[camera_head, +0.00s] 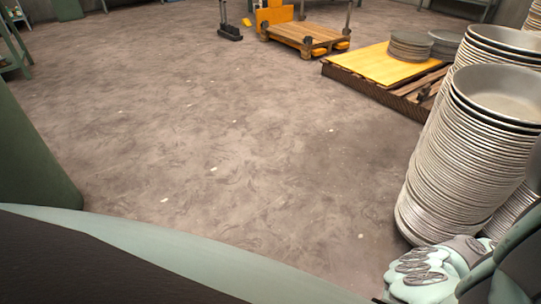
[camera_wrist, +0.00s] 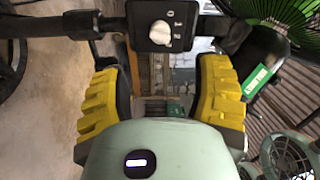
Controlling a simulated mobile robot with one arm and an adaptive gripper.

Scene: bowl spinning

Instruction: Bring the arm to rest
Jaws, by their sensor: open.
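My gripper (camera_wrist: 160,72) shows in the wrist view, with its two yellow ribbed fingers spread wide. The gap between them is empty. Just past the fingertips, at the top of the wrist view, is a black switch box (camera_wrist: 158,37) with a white rotary knob (camera_wrist: 160,32) on a dark horizontal bar. I cannot tell how far the box is from the fingers. The gripper's fingers do not show clearly in the head view, where parts of my own body fill the bottom edge.
Tall stacks of metal bowls (camera_head: 447,180) stand close on the right. Behind them is a wooden pallet with a yellow board (camera_head: 375,64). A wooden cart (camera_head: 305,35) stands at the back. A green fan (camera_wrist: 290,20) is at upper right. The middle floor (camera_head: 225,140) is clear.

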